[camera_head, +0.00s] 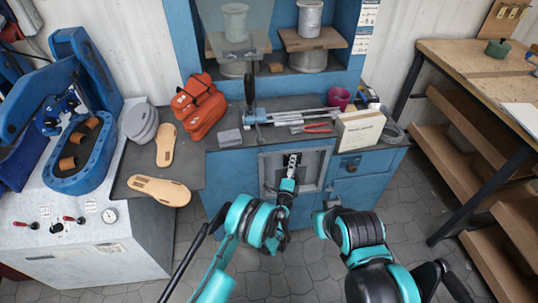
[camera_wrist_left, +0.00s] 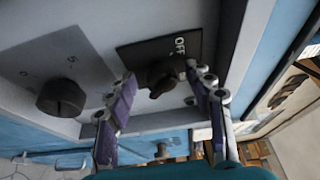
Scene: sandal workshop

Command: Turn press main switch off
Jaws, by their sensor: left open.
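The main switch is a black rotary knob (camera_wrist_left: 165,77) on a dark plate (camera_wrist_left: 140,51) marked OFF, in the left wrist view. Its exact pointing direction is hard to tell. My left gripper (camera_wrist_left: 160,78) is open, with one purple-padded finger on each side of the knob. I cannot tell whether either pad touches it. In the head view my left gripper (camera_head: 292,161) is in front of the grey panel (camera_head: 267,172) on the blue cabinet, and the switch cannot be made out there. My right arm (camera_head: 362,230) is to the right; its gripper fingers do not show.
Another dark knob (camera_wrist_left: 61,96), with a numbered scale, is left of the switch. A wooden shelf unit (camera_head: 470,135) stands at the right, with floor between.

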